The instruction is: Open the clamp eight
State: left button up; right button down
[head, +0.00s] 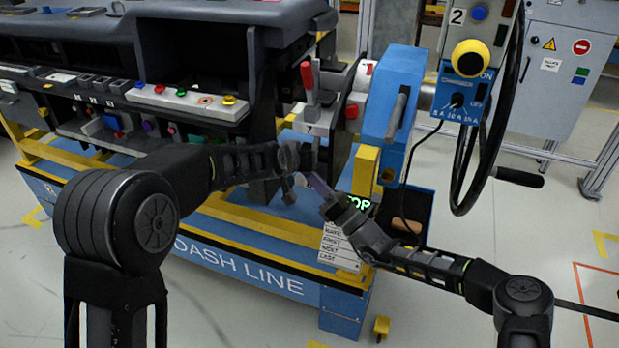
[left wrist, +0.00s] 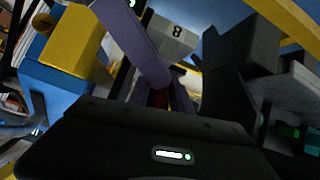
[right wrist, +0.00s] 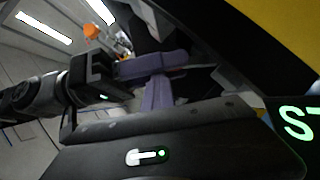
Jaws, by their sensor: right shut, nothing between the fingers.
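In the left wrist view a grey block marked 8 (left wrist: 178,32) is at the top centre, and a small dark red part shows low among the fingers. The rest of clamp eight is hidden. In the head view my left gripper (head: 291,172) is beside the lower front of the dash frame; whether it is open is unclear. My right gripper (head: 318,185) is close to its right, shut and empty. Its purple fingers also show in the right wrist view (right wrist: 157,93), beside another purple finger that crosses just beyond them.
A clamp marked 7 with a red handle (head: 308,80) stands above the grippers. The blue housing (head: 392,98), yellow block (head: 365,171) and black handwheel (head: 487,110) stand to the right. A yellow rail (head: 255,228) runs below. Open floor lies in front.

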pick_arm(q)
jog(key=o, duration=0.4)
jog(key=shift+s+f, duration=0.15)
jog(key=shift+f, duration=0.15)
jog(key=shift+c, duration=0.2)
pick_arm(e)
jog(key=shift+a+r, duration=0.1)
jog(key=shift+r, duration=0.2)
pick_arm(q)
jog(key=shift+a+r, duration=0.1)
pick_arm(e)
jog(key=shift+f, duration=0.1)
pick_arm(q)
jog(key=shift+r, duration=0.15)
jog(key=v, duration=1.1)
jog(key=shift+s, duration=0.35)
pick_arm(e)
jog(key=shift+f, duration=0.1)
pick_arm(q)
jog(key=shift+a, duration=0.1)
